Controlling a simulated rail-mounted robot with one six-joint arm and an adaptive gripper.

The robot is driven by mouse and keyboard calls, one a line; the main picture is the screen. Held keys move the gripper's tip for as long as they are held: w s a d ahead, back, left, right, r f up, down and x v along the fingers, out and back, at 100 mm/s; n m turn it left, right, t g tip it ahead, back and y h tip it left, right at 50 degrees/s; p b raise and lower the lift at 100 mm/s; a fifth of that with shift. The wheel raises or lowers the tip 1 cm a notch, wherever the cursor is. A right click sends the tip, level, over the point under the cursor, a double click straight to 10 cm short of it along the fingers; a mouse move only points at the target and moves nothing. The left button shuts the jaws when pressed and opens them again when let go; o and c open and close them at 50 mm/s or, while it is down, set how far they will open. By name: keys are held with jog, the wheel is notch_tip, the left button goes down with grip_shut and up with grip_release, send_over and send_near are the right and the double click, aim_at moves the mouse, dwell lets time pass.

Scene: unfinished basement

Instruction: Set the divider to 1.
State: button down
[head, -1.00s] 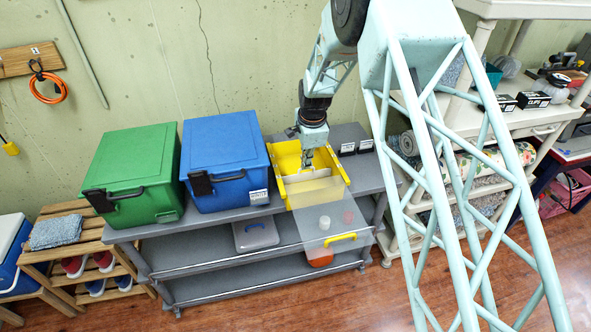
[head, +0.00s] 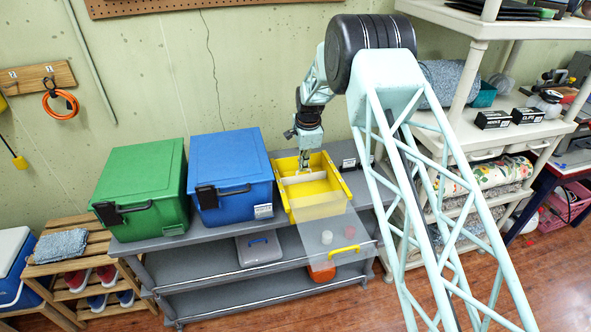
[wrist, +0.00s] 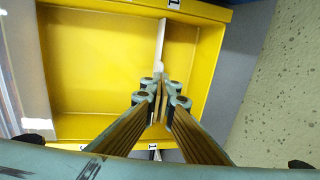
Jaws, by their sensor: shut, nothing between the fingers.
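The yellow bin (head: 345,186) stands open on the grey shelf, with a thin white divider (head: 290,181) across it near the back wall. In the wrist view the divider (wrist: 162,38) runs across the yellow floor, its near end hidden by my fingers. A "1" label (wrist: 174,4) is on the far rim, slightly right of the divider's far end. Another "1" label (wrist: 153,147) is on the near rim, partly covered by a finger. My gripper (head: 304,168) is shut and empty, reaching down into the bin. Its fingertips (wrist: 158,80) are at the divider; contact cannot be told.

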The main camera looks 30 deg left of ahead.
jog(key=shift+f, duration=0.25)
jog(key=c, duration=3.1)
grip_release()
jog(key=shift+c, duration=0.2)
jog(key=shift+a+r, duration=0.1)
jog(key=shift+r, duration=0.15)
jog(key=shift+r, duration=0.2)
notch_tip(320, 180, up, 11)
jog(key=s+d, duration=0.1)
jog(key=shift+s+d, duration=0.3)
jog(key=shift+d, duration=0.05)
